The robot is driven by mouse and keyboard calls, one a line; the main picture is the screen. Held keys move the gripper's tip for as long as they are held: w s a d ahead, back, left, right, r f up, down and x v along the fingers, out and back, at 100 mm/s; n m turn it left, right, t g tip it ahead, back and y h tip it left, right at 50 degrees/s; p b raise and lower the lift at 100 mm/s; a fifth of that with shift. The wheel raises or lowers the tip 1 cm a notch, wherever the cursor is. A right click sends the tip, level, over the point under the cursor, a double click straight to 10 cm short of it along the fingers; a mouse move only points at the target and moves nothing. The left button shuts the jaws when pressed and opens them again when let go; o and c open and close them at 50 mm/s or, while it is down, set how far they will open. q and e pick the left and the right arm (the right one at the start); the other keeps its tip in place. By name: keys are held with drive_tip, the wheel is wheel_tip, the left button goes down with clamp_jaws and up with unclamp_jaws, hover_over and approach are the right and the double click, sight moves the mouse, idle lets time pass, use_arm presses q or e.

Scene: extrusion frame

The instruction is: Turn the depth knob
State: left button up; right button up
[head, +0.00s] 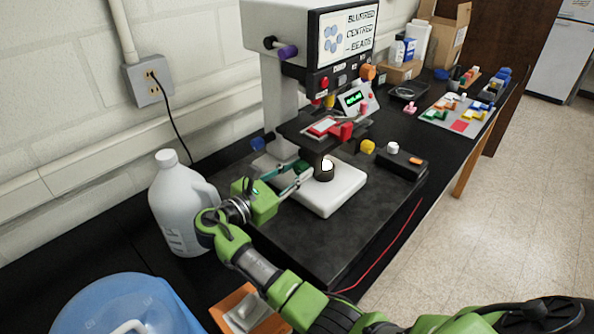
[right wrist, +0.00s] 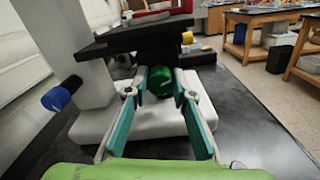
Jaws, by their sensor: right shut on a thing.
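The machine (head: 285,30) stands on a black base, with a white block (head: 345,190) under its dark stage. A round green knob (right wrist: 160,80) sits under the stage; a small part of it also shows in the head view (head: 303,167). My right gripper (head: 290,180) reaches in from the front left. In the right wrist view its teal fingers (right wrist: 161,94) are on both sides of the green knob, shut on it. I cannot read which knob is marked depth. My left gripper is not in view.
Other knobs are purple (head: 288,52), orange (head: 368,72), blue (head: 258,144) and yellow (head: 367,146). A white jug (head: 180,205) stands close to my right gripper's left. A blue container (head: 125,305) is at the front left. A red cable (head: 390,245) runs along the bench edge.

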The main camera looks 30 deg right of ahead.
drive_tip(key=o, duration=1.1)
drive_tip(key=shift+a, duration=0.1)
drive_tip(key=v, duration=0.7)
drive_tip(key=shift+a, duration=0.15)
